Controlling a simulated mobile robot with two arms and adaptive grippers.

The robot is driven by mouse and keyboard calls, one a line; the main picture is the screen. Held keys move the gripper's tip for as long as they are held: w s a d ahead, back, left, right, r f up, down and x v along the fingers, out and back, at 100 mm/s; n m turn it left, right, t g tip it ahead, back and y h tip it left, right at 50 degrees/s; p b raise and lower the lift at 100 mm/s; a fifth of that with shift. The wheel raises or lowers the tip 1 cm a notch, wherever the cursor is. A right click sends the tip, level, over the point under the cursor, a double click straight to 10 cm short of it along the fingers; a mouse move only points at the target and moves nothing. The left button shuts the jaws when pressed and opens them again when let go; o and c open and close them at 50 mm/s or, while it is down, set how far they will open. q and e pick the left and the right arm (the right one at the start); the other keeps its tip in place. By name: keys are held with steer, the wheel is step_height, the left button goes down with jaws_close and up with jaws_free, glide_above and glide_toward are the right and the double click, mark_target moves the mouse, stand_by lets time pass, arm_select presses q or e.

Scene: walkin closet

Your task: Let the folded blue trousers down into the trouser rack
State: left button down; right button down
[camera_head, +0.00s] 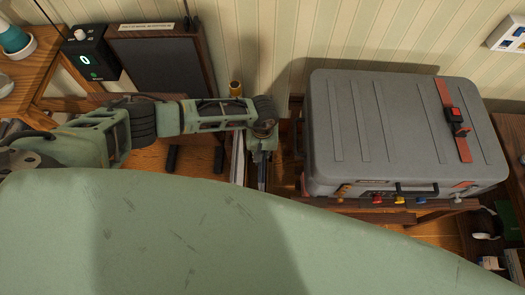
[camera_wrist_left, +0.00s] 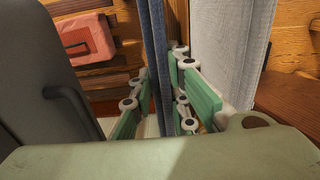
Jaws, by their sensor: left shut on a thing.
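My left gripper (camera_head: 262,178) points down between the dark upright board and the grey case. In the left wrist view its green fingers (camera_wrist_left: 168,118) are closed on the folded blue trousers (camera_wrist_left: 159,50). The trousers show there as a narrow, upright, edge-on strip running down between the fingers; their lower end is hidden. In the head view the arm and gripper mostly hide them. A pale grey upright panel (camera_wrist_left: 232,55) stands close to the right of the fingers in the wrist view; I cannot tell whether it belongs to the trouser rack. My right gripper is not in view.
A large grey case (camera_head: 345,130) with a red strap stands on a wooden stand right of the gripper. The dark framed board (camera_head: 160,68) and a black box with a lit digit (camera_head: 90,55) are at the left.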

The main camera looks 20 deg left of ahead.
arm_select(q)
steer(key=shift+r, duration=0.1)
steer(key=c, duration=1.6)
jaws_free()
steer(key=shift+r, duration=0.2)
step_height(320, 180, up, 12)
steer(key=shift+f, duration=0.25)
